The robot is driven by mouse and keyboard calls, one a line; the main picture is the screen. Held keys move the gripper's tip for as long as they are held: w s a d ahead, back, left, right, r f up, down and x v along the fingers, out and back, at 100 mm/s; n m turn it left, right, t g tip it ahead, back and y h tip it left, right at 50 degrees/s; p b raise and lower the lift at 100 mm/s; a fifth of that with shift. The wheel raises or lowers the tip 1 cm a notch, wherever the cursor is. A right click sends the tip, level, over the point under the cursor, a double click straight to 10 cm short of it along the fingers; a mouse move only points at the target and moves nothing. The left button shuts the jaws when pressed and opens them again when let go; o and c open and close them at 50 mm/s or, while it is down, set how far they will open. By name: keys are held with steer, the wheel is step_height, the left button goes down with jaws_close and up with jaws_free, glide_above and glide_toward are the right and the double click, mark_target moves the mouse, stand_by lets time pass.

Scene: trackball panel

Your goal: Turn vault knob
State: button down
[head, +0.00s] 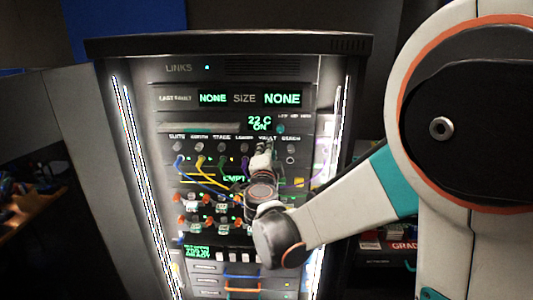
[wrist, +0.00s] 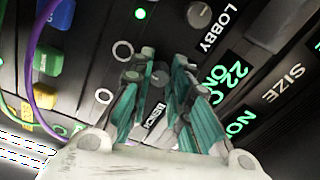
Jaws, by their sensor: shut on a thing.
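The vault knob (wrist: 159,76) is a small dark knob between my fingertips in the wrist view. My gripper (wrist: 157,70) has teal-lined fingers, shut on the knob from both sides. In the head view my gripper (head: 264,152) reaches the knob row at the VAULT label (head: 266,138), and the knob is hidden behind it. The knob's turned angle cannot be told.
The lobby knob (wrist: 200,14) sits beside my fingers, and the bench knob (head: 290,147) is on the other side. Coloured cables, including a purple one (wrist: 40,60), hang nearby. A display (head: 260,123) above reads "22 C ON".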

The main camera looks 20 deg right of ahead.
steer(key=c, duration=1.5)
jaws_free()
steer(key=shift+v, duration=3.8)
steer(key=shift+r, duration=0.1)
